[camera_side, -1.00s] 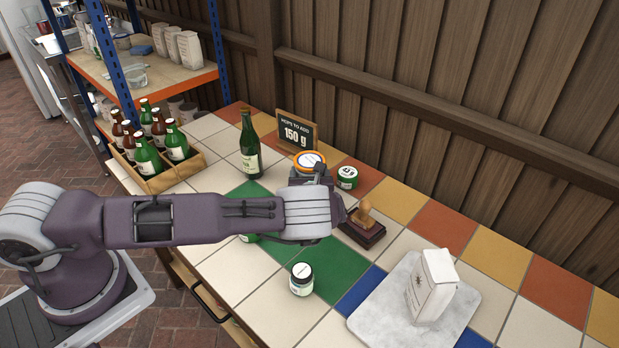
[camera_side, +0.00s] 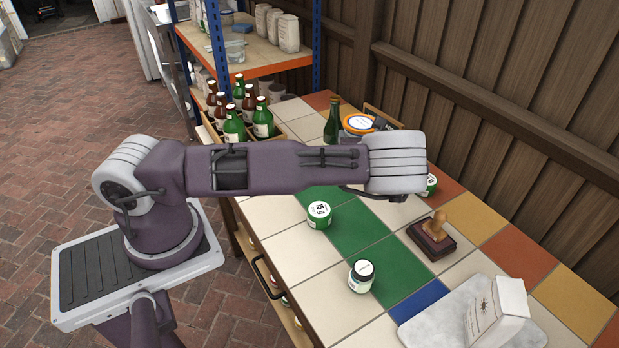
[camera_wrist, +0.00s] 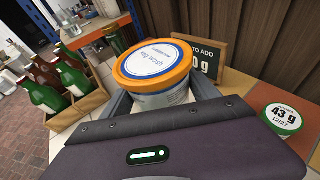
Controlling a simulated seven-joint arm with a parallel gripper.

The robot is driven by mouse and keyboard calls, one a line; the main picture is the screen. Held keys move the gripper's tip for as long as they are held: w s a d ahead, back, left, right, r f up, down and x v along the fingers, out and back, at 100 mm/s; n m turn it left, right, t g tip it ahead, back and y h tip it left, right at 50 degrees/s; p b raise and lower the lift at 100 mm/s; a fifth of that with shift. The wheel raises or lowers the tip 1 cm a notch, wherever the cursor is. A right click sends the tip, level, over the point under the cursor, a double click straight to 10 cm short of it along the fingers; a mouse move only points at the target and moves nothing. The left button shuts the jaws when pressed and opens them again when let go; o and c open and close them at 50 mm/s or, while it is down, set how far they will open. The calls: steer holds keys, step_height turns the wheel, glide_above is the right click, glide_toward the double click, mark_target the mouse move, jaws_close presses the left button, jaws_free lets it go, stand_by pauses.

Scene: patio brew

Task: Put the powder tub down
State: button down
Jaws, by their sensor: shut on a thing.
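The powder tub is a white tub with an orange-rimmed lid whose label seems to read "keg wash". It sits between the fingers of my gripper (camera_wrist: 163,98) in the wrist view, lid up and slightly tilted in the picture. The tub (camera_wrist: 150,64) fills the gap, and the gripper is shut on it.
A dark green bottle (camera_side: 332,122), a sign (camera_wrist: 203,58) and a green-lidded 43 g tin (camera_wrist: 283,119) are near the tub. A bottle crate (camera_wrist: 82,108) stands left. Another green tin (camera_side: 319,215), a jar (camera_side: 362,276) and a stamp (camera_side: 432,236) stand across the tiles.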

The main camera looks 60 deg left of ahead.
steer(key=s+a+n+g+y, duration=0.2)
steer(key=s+a+n+g, duration=0.3)
steer(key=s+a, duration=0.55)
steer(key=f, duration=0.3)
steer(key=s+d+f, duration=0.1)
steer(key=f, duration=0.5)
steer(key=shift+s+d+f, duration=0.1)
steer(key=shift+s+d, duration=0.05)
steer(key=shift+s, duration=0.15)
steer(key=shift+c, duration=0.9)
jaws_free()
steer(key=shift+f, duration=0.15)
